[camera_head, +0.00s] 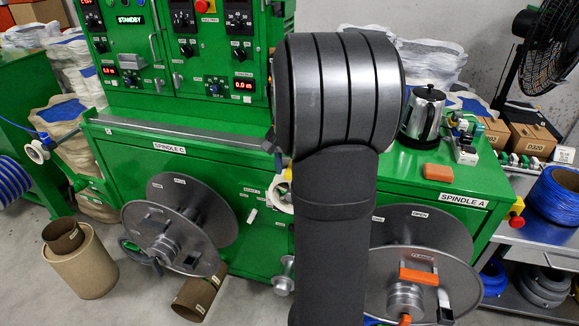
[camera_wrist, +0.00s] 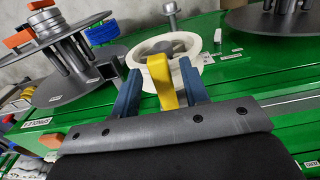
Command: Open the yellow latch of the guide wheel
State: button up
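The white guide wheel (camera_wrist: 152,50) is in the upper middle of the wrist view, on the green machine front. Its yellow latch (camera_wrist: 162,80) points toward me. My gripper (camera_wrist: 160,88) has two blue fingers, one on each side of the latch. The fingers are apart, with a narrow gap at the left of the latch; at the right I cannot tell whether finger and latch touch. In the head view the guide wheel (camera_head: 275,197) shows only in part, left of my dark arm, with a bit of the yellow latch (camera_head: 288,174). My arm hides the gripper there.
The green machine (camera_head: 440,180) carries a left spindle reel (camera_head: 215,205) and a right spindle reel (camera_head: 465,290). A small metal roller (camera_head: 284,265) sticks out below the guide wheel. A kettle (camera_head: 424,112) and an orange block (camera_head: 438,172) stand on the top at right.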

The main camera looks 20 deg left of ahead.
grip_shut()
jog(key=shift+r, duration=0.1)
jog(key=shift+w+r+g, duration=0.4)
jog(key=shift+r+g, duration=0.2)
jog(key=shift+g, duration=0.45)
jog(key=shift+w+r+g, duration=0.35)
jog(key=shift+r+g, duration=0.2)
jog(key=shift+g, duration=0.45)
jog(key=shift+w+r+g, duration=0.4)
jog(key=shift+r+g, duration=0.2)
jog(key=shift+g, duration=0.45)
jog(key=shift+o, duration=0.4)
grip_release()
